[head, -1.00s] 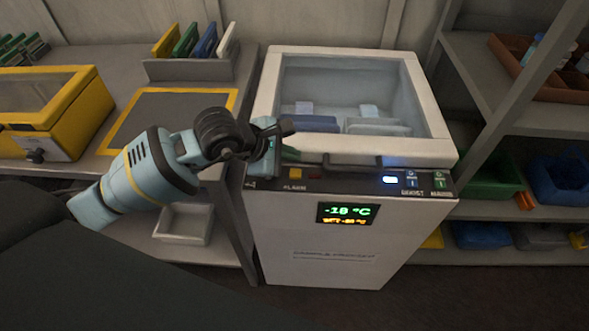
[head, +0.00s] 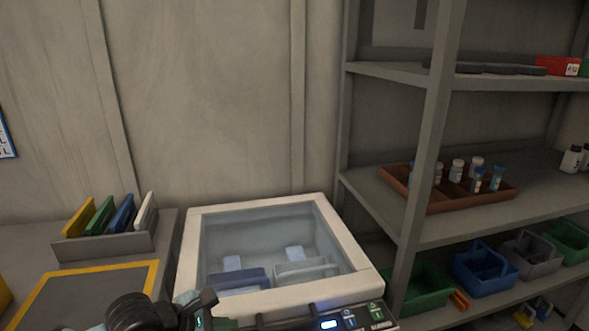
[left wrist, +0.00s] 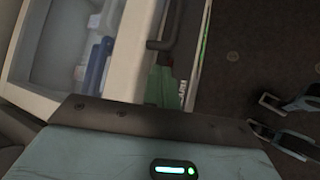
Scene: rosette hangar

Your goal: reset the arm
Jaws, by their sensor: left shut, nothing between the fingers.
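My left gripper (head: 206,300) is at the bottom of the head view, beside the front edge of the white chest freezer (head: 195,240). It is shut and holds nothing. Part of my left arm (head: 138,312) shows beside it, and the rest is below the picture. The left wrist view looks across the freezer's front edge, with a dark handle (left wrist: 163,30) and a green piece near the gripper. Pale, dark-tipped parts (left wrist: 285,125) show at the right there; I cannot tell if they are my right gripper.
Blue and pale racks (head: 240,278) show inside the freezer. A holder with colored plates (head: 105,245) and a yellow-edged mat (head: 85,300) are at the left. Shelves at the right hold a brown tray with vials (head: 410,200) and colored bins (head: 485,280).

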